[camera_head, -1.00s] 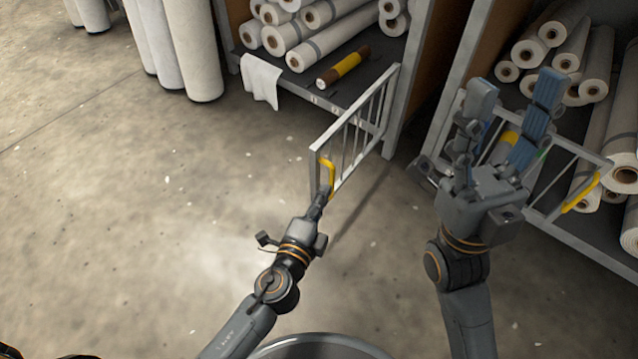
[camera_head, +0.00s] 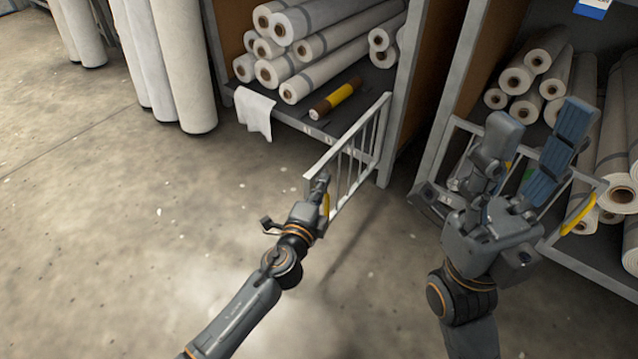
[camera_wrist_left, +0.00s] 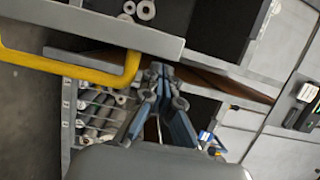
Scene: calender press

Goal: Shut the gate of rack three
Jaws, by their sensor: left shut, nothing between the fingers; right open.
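An open white barred gate (camera_head: 349,160) stands out from the left rack (camera_head: 398,110) toward me, hinged at that rack's right post. Its yellow handle (camera_head: 325,206) is partly hidden behind my left gripper (camera_head: 321,180). My left gripper is shut and empty at the gate's free end. In the left wrist view, the shut fingers (camera_wrist_left: 160,72) are beside the yellow handle (camera_wrist_left: 70,70), not around it; I cannot tell whether they touch the gate. My right gripper (camera_head: 540,120) is open and empty in front of the right rack. I cannot read a rack number.
The left rack holds white rolls (camera_head: 325,45), a brown roll with a yellow band (camera_head: 336,101) and a hanging white cloth (camera_head: 255,111). The right rack's gate, with a yellow handle (camera_head: 578,214), lies across its front. Tall rolls (camera_head: 182,70) stand at left. Floor (camera_head: 120,220) is clear.

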